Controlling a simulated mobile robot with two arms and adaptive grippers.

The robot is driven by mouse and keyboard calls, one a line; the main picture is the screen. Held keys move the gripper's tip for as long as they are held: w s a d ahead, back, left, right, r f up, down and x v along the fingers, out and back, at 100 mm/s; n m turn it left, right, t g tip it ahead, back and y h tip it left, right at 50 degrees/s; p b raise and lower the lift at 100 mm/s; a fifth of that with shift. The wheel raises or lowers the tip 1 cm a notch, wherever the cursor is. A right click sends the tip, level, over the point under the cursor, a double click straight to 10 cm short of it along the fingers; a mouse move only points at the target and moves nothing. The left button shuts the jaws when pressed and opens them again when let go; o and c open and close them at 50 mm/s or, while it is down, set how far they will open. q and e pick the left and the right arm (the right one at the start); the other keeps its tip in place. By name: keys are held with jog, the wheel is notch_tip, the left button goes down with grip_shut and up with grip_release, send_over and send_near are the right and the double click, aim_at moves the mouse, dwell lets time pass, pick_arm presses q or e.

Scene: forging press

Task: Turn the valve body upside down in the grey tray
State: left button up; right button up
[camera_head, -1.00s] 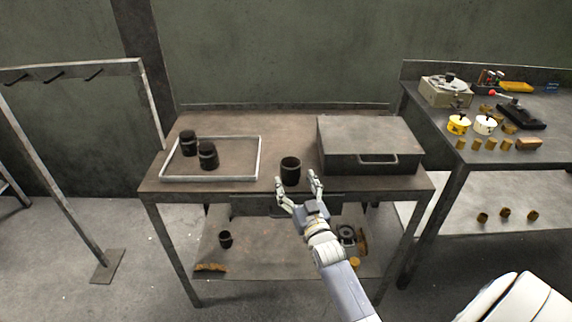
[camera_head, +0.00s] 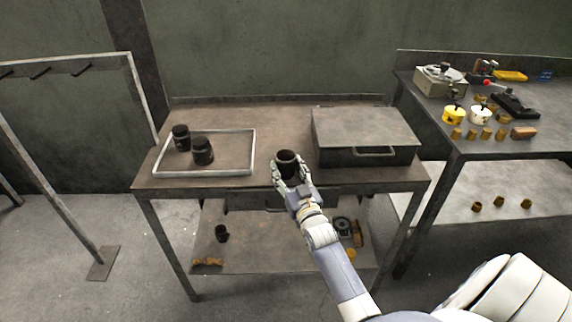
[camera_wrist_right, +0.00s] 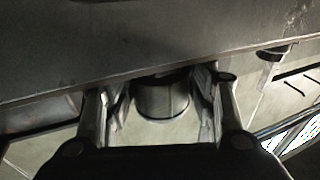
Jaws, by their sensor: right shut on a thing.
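The grey tray (camera_head: 252,152), with a pale raised rim, lies on the left of the table. Two dark cylindrical parts, one (camera_head: 181,138) behind the other (camera_head: 203,151), stand upright in it; which one is the valve body I cannot tell. A third dark cylinder (camera_head: 287,158) with an open top stands upright at the table's front edge, right of the tray. My right gripper (camera_head: 290,178) is shut on this cylinder from the front. In the right wrist view the cylinder (camera_wrist_right: 163,98) is between the two fingers. My left gripper is not in view.
A dark metal box (camera_head: 366,155) with a handle stands just right of the held cylinder. A lower shelf (camera_head: 280,255) holds loose parts. A second bench (camera_head: 500,146) at the right carries tools, yellow and white pots and brass pieces.

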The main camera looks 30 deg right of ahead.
aim_at(290, 164)
jog(key=shift+r+p, duration=1.5)
jog(key=shift+r, duration=0.25)
notch_tip(290, 164, up, 5)
jog(key=p, duration=0.4)
jog(key=shift+f, duration=0.15)
notch_tip(290, 164, up, 9)
jog(key=p, duration=0.8)
jog(key=shift+p, duration=0.35)
